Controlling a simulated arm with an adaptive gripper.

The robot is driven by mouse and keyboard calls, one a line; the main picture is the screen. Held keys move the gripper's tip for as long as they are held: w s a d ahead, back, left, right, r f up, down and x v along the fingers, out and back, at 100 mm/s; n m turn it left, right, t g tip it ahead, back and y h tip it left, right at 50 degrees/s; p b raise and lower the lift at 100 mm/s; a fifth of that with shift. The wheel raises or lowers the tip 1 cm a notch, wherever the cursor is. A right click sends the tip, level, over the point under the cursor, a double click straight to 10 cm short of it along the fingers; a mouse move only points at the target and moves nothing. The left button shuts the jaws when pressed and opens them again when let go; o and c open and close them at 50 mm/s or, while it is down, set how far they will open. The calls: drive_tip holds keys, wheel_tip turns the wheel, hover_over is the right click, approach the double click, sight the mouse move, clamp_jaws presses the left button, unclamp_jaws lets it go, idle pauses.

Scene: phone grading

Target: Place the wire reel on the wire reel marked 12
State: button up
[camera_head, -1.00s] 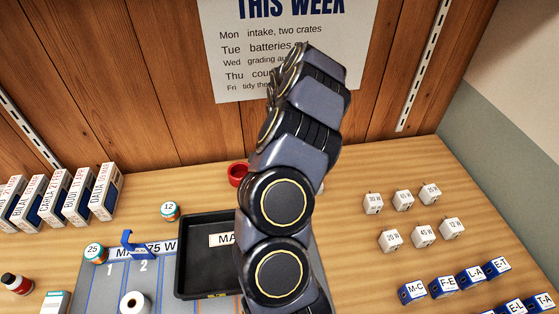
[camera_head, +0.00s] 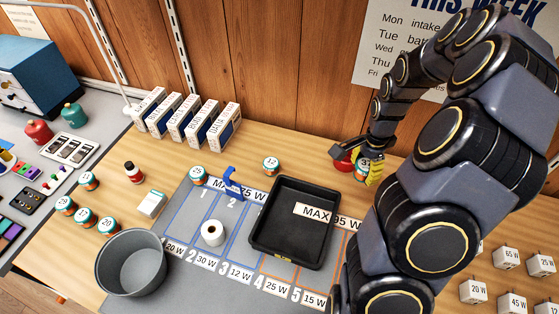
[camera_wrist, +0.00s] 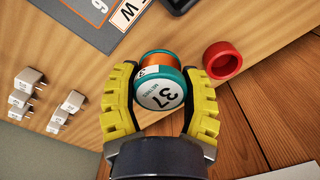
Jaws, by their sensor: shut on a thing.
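My gripper (camera_wrist: 161,88) is shut on a teal-rimmed wire reel (camera_wrist: 166,95) with copper-coloured wire and a white label reading 37. In the head view this reel (camera_head: 362,168) is at the back of the table near the wooden wall, partly hidden by the fingers. I cannot tell whether it touches the table. The wire reel marked 12 (camera_head: 271,166) stands upright on the wood to the left of my gripper, behind the black tray, with its label up and nothing on top.
A red ring (camera_wrist: 222,60) lies beside the held reel. The black tray (camera_head: 256,222) and a blue clip (camera_head: 232,184) are near reel 12. Another reel (camera_head: 198,175) is at the mat's corner. White boxes (camera_head: 185,120) stand along the wall. Wood around reel 12 is clear.

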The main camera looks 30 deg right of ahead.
drive_tip(key=w+a+r+m, duration=0.1)
drive_tip(key=w+a, duration=0.2)
drive_tip(key=a, duration=0.6)
drive_tip(key=w+a+r, duration=0.2)
drive_tip(key=w+a, duration=0.2)
drive_tip(key=a, duration=0.4)
hover_over(270, 163)
wheel_tip(270, 163, down, 10)
drive_tip(key=shift+s+r, duration=0.15)
drive_tip(key=shift+r, duration=0.05)
drive_tip(key=shift+f, duration=1.75)
drive_tip(key=shift+f, duration=0.1)
drive_tip(key=o, duration=1.1)
